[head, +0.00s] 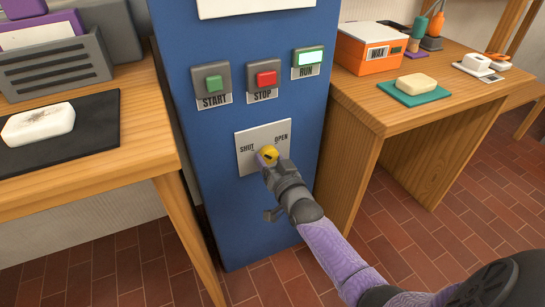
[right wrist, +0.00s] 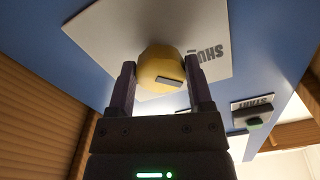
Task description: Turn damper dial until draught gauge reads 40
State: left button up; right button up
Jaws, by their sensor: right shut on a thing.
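The damper dial (head: 269,154) is a yellow knob on a pale plate (head: 246,158) marked SHUT at left and OPEN at right, low on the blue cabinet's front. My right gripper (head: 267,160) is shut on the dial. In the right wrist view the yellow dial (right wrist: 164,69) sits between the two fingers (right wrist: 162,88), with a grey pointer mark on its face. No draught gauge reading shows; only the lower edge of a white panel (head: 255,8) is seen at the top of the head view. My left gripper is not in view.
Above the dial, the blue cabinet (head: 215,215) bears a green START button (head: 214,83), a red STOP button (head: 265,79) and a lit RUN lamp (head: 309,57). Wooden tables stand close at left (head: 100,180) and right (head: 360,105). An orange WAX box (head: 368,52) stands on the right one.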

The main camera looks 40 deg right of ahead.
jog(key=m, duration=0.5)
jog(key=shift+a+p, duration=0.1)
jog(key=shift+p, duration=0.25)
jog(key=shift+m, duration=0.4)
jog(key=o, duration=1)
jog(key=shift+c, duration=0.2)
jog(key=shift+o, duration=1.4)
jog(key=shift+r, duration=0.1)
